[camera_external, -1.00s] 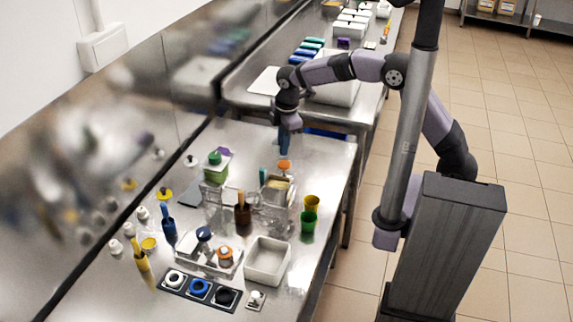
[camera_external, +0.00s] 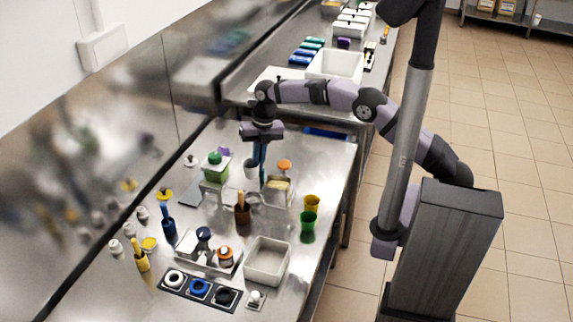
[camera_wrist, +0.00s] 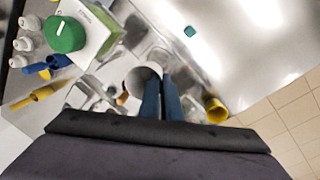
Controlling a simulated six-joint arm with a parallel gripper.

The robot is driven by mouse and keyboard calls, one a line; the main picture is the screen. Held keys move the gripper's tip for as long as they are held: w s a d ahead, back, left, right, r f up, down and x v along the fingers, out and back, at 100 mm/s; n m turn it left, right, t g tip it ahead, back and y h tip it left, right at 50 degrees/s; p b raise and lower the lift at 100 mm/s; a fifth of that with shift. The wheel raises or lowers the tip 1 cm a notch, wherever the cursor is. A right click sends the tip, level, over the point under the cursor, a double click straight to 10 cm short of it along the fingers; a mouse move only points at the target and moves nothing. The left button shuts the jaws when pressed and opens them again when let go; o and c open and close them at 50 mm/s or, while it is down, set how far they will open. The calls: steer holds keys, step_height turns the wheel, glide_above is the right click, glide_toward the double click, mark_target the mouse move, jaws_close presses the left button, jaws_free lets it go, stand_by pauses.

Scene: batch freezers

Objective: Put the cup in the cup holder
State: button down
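My gripper (camera_external: 262,178) points down over the middle of the steel table, its long blue fingers close together with a thin gap. A pale grey-white cup (camera_external: 250,170) is at the fingers' left side. In the wrist view the cup (camera_wrist: 136,77) shows as a round form, partly covered by the left finger (camera_wrist: 150,98); the fingers seem to pinch its wall, but the contact is not clear. I cannot tell for sure which fixture is the cup holder.
A green-lidded container (camera_external: 214,170), a brown pot (camera_external: 242,212) and a clear box (camera_external: 279,190) stand close below the gripper.

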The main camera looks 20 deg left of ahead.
steer(key=shift+a+f+n, duration=0.1)
steer(key=shift+f+n, duration=0.05)
steer(key=shift+n, duration=0.15)
steer(key=p, duration=0.3)
glide_above(257, 199)
steer(key=shift+w+d+f, duration=0.1)
steer(key=shift+f, duration=1.4)
steer(key=shift+w+d+f, duration=0.1)
steer(key=shift+w+f, duration=0.05)
steer(key=shift+f, duration=1.35)
steer(key=shift+w+d+f, duration=0.1)
steer(key=shift+f, duration=1.85)
steer(key=shift+f, duration=0.2)
steer(key=c, duration=2)
jaws_free()
steer(key=shift+r, duration=0.1)
step_height(257, 199, up, 12)
steer(key=w+d+b, duration=0.1)
steer(key=b, duration=0.2)
steer(key=shift+d+b, duration=0.15)
steer(key=shift+b, duration=0.2)
